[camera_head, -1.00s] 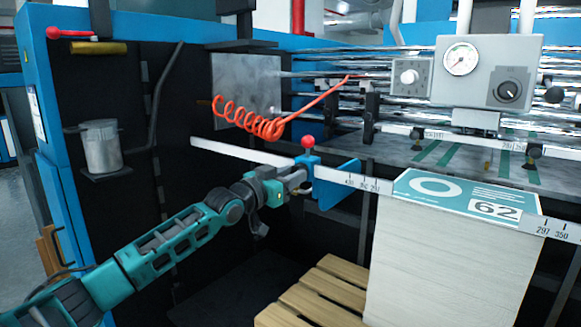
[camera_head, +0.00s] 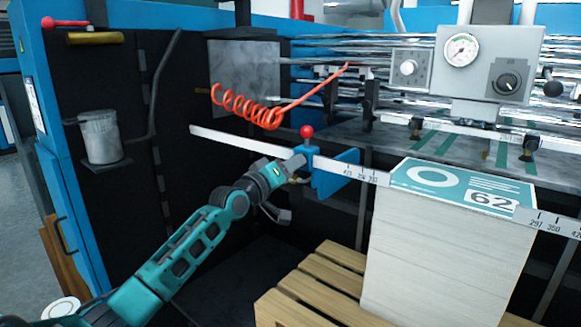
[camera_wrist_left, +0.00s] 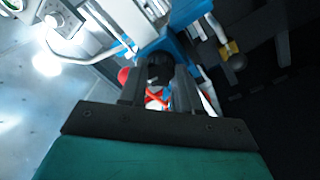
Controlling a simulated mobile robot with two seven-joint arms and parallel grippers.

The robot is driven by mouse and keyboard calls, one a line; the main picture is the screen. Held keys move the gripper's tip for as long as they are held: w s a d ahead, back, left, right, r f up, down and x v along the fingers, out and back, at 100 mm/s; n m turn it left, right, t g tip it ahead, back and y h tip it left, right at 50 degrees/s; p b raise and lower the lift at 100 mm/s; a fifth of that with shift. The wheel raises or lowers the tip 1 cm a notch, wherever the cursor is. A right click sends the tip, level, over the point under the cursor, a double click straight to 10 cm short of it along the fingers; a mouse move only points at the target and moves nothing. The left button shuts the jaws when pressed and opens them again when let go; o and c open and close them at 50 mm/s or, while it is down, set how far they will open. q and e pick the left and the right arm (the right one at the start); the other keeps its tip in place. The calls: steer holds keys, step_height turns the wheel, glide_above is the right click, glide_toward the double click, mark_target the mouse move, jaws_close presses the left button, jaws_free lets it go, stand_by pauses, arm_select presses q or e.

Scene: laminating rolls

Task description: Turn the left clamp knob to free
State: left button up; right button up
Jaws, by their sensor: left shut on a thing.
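The left clamp (camera_head: 327,178) is a blue block with a blue plate, seated on the white scale rail left of the paper stack. A red ball (camera_head: 306,131) stands on top of it. My left gripper (camera_head: 297,165) reaches the clamp's near left side. In the left wrist view the two dark fingers (camera_wrist_left: 158,90) are closed around a dark round knob (camera_wrist_left: 157,66) in front of the blue clamp body. Part of the knob is hidden between the fingers, and its turn angle cannot be read. My right gripper is not in view.
The white scale rail (camera_head: 240,146) runs across the machine's front. A tall paper stack (camera_head: 430,255) stands on a wooden pallet (camera_head: 325,280) to the right. A coiled orange hose (camera_head: 245,112) hangs above the rail. A metal cup (camera_head: 100,138) sits at left.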

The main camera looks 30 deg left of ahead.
arm_select(q)
steer(key=shift+n, duration=0.4)
steer(key=o, duration=1.1)
steer(key=shift+c, duration=0.2)
steer(key=shift+s, duration=0.1)
steer(key=s+a+f+b, duration=0.1)
steer(key=s, duration=1.1)
steer(key=shift+s, duration=0.35)
